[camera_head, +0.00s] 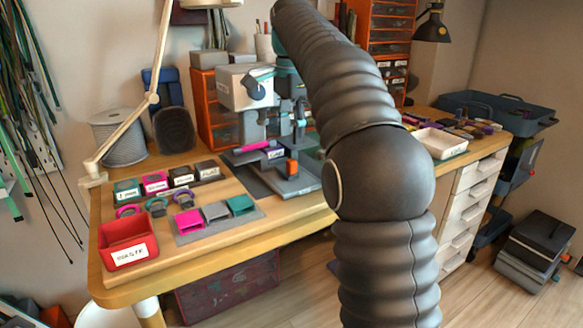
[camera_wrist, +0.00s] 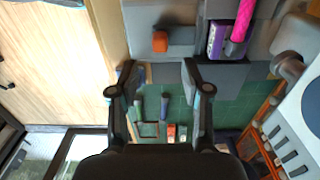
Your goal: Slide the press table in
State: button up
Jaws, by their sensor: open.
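The press (camera_head: 245,88) stands at the back middle of the workbench, with a pale head and a dark base. Its grey press table (camera_head: 285,178) lies low at the front and carries an orange block (camera_head: 291,167). In the wrist view the grey plate (camera_wrist: 142,22) and the orange block (camera_wrist: 160,41) show just beyond my fingertips. A pink cylinder (camera_wrist: 241,20) and a purple labelled piece (camera_wrist: 217,38) lie to their right. My gripper (camera_wrist: 158,72) is open, with nothing between its fingers. The orange block is apart from the fingers. My arm hides part of the press area in the head view.
A white tray (camera_head: 440,143) stands to the right. A lamp arm (camera_head: 124,130) rises at the left. Bare wood runs along the front edge.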

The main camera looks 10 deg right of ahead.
aim_at(292, 160)
notch_tip(292, 160, down, 8)
jog(key=shift+f+b, duration=0.1)
jog(key=shift+b, duration=1)
grip_shut()
